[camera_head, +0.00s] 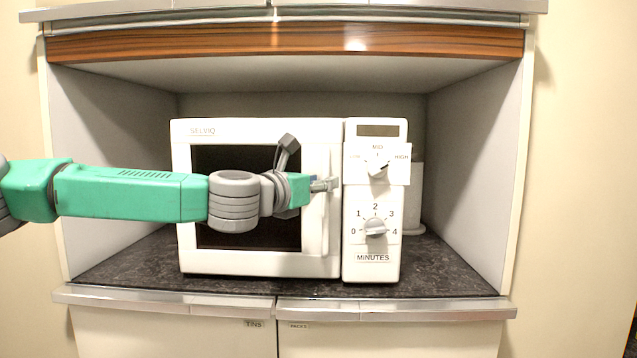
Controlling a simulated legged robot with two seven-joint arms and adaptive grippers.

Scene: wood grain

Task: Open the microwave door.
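The white microwave (372,268) stands in a cabinet recess, its control panel on the right. Its door (250,264) has a dark window and looks shut or nearly so; I cannot tell if there is a small gap. A pale vertical handle (318,235) runs along the door's right edge. My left gripper (327,185) is at the upper part of this handle, with its fingers pointing right. The fingers are small and overlap the handle, so I cannot tell whether they are closed around it. My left arm hides part of the window. My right gripper is not in view.
Recess walls stand close on both sides, with a wooden strip (285,40) above. The dark countertop (435,270) has a metal front edge (400,309). A pale upright object (416,195) stands behind the microwave's right side. Space in front of the door is otherwise clear.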

